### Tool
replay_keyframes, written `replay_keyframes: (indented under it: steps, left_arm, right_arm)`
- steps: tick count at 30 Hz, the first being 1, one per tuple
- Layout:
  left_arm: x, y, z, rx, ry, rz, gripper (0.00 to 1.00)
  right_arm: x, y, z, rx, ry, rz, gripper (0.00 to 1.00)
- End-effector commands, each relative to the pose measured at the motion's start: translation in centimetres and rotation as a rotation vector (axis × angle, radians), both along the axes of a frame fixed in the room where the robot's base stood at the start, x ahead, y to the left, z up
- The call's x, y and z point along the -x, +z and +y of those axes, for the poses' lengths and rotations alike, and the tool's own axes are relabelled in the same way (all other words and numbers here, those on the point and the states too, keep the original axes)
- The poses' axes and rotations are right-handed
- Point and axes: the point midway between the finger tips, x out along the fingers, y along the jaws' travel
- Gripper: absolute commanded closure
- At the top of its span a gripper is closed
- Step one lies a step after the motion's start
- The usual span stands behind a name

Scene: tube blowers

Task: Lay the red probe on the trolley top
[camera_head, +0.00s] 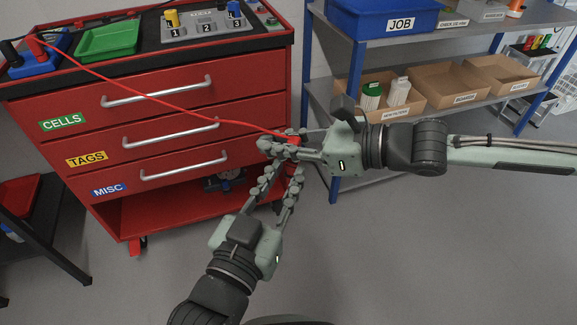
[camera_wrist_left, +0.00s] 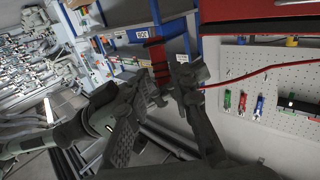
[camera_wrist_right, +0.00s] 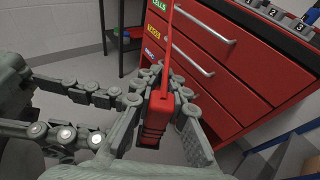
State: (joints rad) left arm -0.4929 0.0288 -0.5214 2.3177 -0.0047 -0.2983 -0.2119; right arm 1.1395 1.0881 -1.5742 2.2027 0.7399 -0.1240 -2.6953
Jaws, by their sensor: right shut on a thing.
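The red probe (camera_head: 294,139) is held in the air in front of the trolley's right side, partly hidden by fingers. A red lead (camera_head: 165,99) runs from it to the trolley top (camera_head: 150,52). My right gripper (camera_head: 293,146) is shut on the probe, which also shows in the right wrist view (camera_wrist_right: 155,115). My left gripper (camera_head: 281,166) comes up from below with its fingers apart on either side of the probe's lower part; I cannot tell whether they touch it. The probe's ribbed body shows in the left wrist view (camera_wrist_left: 159,60).
On the trolley top are a blue box (camera_head: 38,62) with plugs, a green tray (camera_head: 108,40) and a grey numbered panel (camera_head: 206,28). A shelf with a blue JOB bin (camera_head: 385,18) and cardboard trays (camera_head: 448,82) stands at the right. The floor in front is clear.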

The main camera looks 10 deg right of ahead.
Motion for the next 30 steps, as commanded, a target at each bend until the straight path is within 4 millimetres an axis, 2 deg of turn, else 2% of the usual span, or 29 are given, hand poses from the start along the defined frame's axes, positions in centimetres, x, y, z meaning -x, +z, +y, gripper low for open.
replay_keyframes:
  steps: [6, 16, 17, 22, 25, 26, 30]
  left_arm:
    - [-1.9, 0.0, -1.0, 0.000, 0.001, -0.001, 0.78]
    - [-2.2, 0.0, -1.1, -0.001, 0.001, 0.000, 0.78]
    - [-2.2, 0.0, -1.1, -0.001, 0.001, 0.000, 0.79]
    - [-2.2, 0.0, -1.1, -0.001, 0.000, 0.000, 1.00]
    - [-2.2, 0.0, -1.1, 0.000, 0.000, 0.001, 1.00]
    - [-2.2, 0.0, -1.1, 0.000, 0.000, 0.000, 1.00]
    - [-2.2, 0.0, -1.1, 0.000, 0.000, 0.000, 1.00]
  right_arm:
    - [0.0, 0.0, 0.0, 0.000, 0.000, 0.000, 1.00]
    - [0.0, 0.0, 0.0, 0.000, 0.000, 0.000, 1.00]
    - [0.0, 0.0, 0.0, 0.000, 0.000, 0.000, 1.00]
    - [0.0, 0.0, 0.0, 0.000, 0.000, 0.000, 1.00]
    - [0.0, 0.0, 0.0, 0.000, 0.000, 0.000, 1.00]
    - [0.0, 0.0, 0.0, 0.000, 0.000, 0.000, 0.85]
    - [0.0, 0.0, 0.0, 0.000, 0.000, 0.000, 0.67]
